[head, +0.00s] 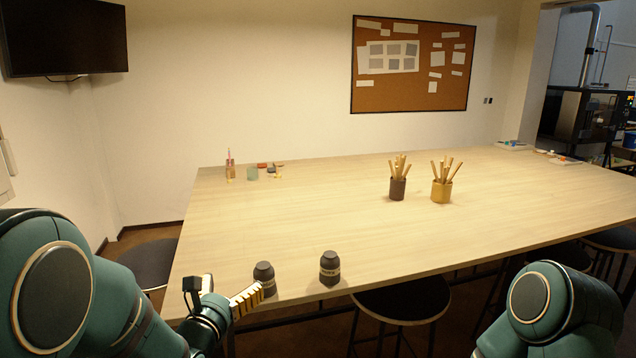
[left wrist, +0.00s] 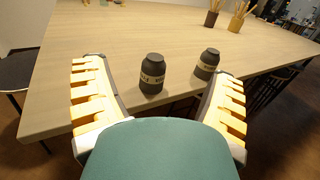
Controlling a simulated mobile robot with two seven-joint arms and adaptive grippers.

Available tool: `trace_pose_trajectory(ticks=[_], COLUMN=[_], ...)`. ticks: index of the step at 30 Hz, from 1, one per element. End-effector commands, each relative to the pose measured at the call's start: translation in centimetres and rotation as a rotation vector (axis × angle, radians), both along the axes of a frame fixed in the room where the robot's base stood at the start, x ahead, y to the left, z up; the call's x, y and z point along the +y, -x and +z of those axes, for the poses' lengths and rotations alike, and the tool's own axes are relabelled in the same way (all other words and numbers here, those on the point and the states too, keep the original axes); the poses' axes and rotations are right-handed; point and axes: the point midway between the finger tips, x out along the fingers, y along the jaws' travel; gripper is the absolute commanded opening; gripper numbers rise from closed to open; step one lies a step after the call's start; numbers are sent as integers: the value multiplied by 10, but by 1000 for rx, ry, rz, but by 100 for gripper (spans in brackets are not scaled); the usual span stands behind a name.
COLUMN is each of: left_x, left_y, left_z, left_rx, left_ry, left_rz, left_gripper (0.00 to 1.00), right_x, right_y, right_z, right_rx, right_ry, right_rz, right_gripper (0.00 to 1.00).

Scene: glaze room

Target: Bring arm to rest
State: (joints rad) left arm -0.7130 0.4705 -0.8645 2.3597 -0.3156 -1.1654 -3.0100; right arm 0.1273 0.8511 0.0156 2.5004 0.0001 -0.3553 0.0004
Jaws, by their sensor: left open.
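My left gripper (head: 240,300) is at the near left edge of the table, beside a dark jar with a light label band (head: 264,278). In the left wrist view my left gripper (left wrist: 158,108) has its yellow-padded fingers spread wide with nothing held between them. The same jar (left wrist: 152,74) stands upright on the table beyond the fingers, apart from them. A second dark jar (head: 329,268) stands upright to its right; it also shows in the left wrist view (left wrist: 207,64). Of my right arm only a green upper part shows; its gripper is out of view.
The long wooden table (head: 300,215) is mostly clear in the middle. Two pots of wooden tools, one dark (head: 398,189) and one yellow (head: 441,191), stand farther back. Small items sit at the far left. Stools (head: 402,302) stand under the near edge.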

Motion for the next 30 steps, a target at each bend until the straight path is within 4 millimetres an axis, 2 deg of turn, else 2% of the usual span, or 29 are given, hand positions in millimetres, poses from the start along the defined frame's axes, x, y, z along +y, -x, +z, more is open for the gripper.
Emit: trace_pose_trajectory(ticks=[8, 14, 18, 23, 30], left_x=[2, 1, -2, -9, -26], left_y=[7, 26, 48, 79, 136], left_z=[-74, -143, -191, -241, -300], left_rx=[301, 560, 724, 864, 940], left_ry=[446, 894, 1233, 1613, 2148], left_rz=[86, 253, 435, 703, 1230], left_gripper=[85, 85, 85, 85, 85], right_x=[0, 0, 0, 0, 0], right_y=[-1, 0, 0, 0, 0], right_z=[0, 0, 0, 0, 0], right_rx=[-1, 0, 0, 0, 0], right_ry=[0, 0, 0, 0, 0], right_rz=[0, 0, 0, 0, 0], right_gripper=[85, 85, 85, 85, 85])
